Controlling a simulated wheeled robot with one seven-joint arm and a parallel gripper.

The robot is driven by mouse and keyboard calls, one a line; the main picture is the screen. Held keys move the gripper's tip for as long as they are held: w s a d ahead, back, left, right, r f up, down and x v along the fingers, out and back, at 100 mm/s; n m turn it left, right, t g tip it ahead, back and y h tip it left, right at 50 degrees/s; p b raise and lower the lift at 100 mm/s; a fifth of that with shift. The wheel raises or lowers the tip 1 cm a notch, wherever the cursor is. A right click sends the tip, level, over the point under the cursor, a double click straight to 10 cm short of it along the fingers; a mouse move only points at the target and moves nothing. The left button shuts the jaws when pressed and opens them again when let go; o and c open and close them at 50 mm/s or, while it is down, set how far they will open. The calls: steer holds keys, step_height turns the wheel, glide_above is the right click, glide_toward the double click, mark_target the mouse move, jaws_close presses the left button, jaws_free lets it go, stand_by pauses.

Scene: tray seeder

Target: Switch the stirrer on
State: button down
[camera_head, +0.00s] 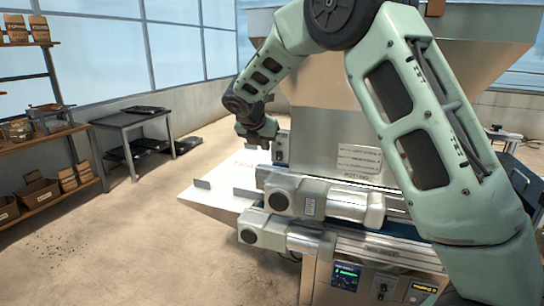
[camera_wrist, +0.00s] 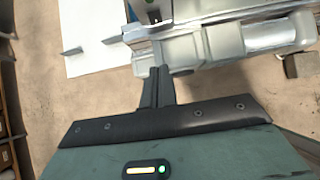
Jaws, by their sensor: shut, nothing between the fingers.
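The tray seeder's steel hopper (camera_head: 335,140) stands in the middle of the head view, with a printed label on its face. A small grey box (camera_head: 282,148) with a dark spot sits on the hopper's left edge; I cannot tell whether it is the stirrer switch. In the wrist view a small dark fitting (camera_wrist: 152,14) with a green spot shows at the top edge. My gripper (camera_head: 266,141) is left of the box, above the white board. In the wrist view its fingers (camera_wrist: 160,72) are together and empty, with the grey motor housing beyond them.
Grey motor housings (camera_head: 278,198) jut out below my gripper. A lower front panel carries a blue screen (camera_head: 345,276), a dark knob (camera_head: 382,286) and a yellow-marked label (camera_head: 421,292). The white board (camera_head: 215,200) extends left.

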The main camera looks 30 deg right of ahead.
mark_target(279, 157)
steer(key=p+x, duration=0.2)
steer(key=x, duration=0.7)
steer(key=shift+d+f, duration=0.1)
steer(key=w+d+p, duration=0.2)
steer(key=shift+d+f, duration=0.35)
steer(key=shift+w+d+f, duration=0.2)
steer(key=shift+w+d, duration=0.15)
steer(key=shift+d+p, duration=0.1)
steer(key=shift+p, duration=0.25)
steer(key=shift+w, duration=0.15)
steer(key=shift+d+r+p, duration=0.1)
steer(key=shift+r+p, duration=0.75)
steer(key=shift+p, duration=0.1)
